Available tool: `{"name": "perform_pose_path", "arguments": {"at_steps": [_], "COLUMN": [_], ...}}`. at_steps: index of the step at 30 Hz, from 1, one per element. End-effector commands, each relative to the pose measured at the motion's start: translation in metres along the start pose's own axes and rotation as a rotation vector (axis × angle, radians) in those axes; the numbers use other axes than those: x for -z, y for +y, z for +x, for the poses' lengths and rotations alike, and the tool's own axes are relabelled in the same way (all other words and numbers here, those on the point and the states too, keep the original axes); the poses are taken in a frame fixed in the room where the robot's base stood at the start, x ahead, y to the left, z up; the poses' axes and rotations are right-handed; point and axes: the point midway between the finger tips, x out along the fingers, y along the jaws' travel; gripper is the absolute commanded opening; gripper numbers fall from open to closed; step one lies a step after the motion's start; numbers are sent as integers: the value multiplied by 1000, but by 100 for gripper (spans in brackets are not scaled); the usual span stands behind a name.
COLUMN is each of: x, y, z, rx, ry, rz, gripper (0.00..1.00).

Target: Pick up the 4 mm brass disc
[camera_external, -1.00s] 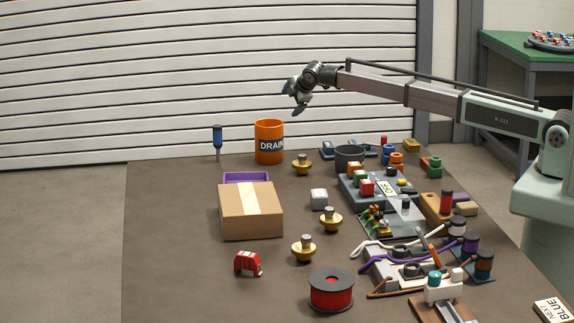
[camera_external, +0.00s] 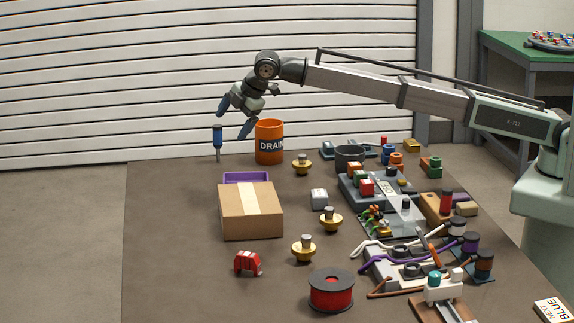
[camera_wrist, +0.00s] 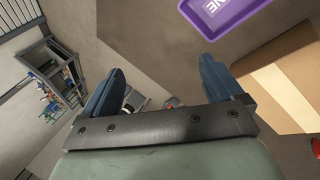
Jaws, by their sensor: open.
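Three brass discs with grey knobs stand on the brown table: one at the back (camera_external: 302,168), one in the middle (camera_external: 331,223) and one nearer the front (camera_external: 303,254). I cannot read any size on them, so I cannot tell which is 4 mm. My gripper (camera_external: 234,118) is open and empty, above the table's far left part, left of and higher than all three discs. In the wrist view its two blue fingers (camera_wrist: 162,68) are spread apart with nothing held between them. I cannot make out a disc there.
A blue-handled screwdriver (camera_external: 217,140) stands upright just below my gripper, beside the orange drain bin (camera_external: 269,150). A purple tray (camera_wrist: 222,12) and a cardboard box (camera_external: 236,222) lie nearer. Fittings and cables crowd the table's right side.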

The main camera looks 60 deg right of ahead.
Motion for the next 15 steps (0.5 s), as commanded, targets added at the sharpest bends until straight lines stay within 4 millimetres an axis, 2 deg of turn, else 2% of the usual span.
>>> {"name": "perform_pose_path", "arguments": {"at_steps": [1, 6, 12, 15], "x": [26, 94, 156, 179], "y": [-27, -115, -221, -270], "z": [-9, -42, -89, -114], "rx": [42, 183, 345, 416], "ry": [8, 19, 24, 24], "rz": [-36, -154, -308, -384], "gripper": [94, 94, 94, 94]}}
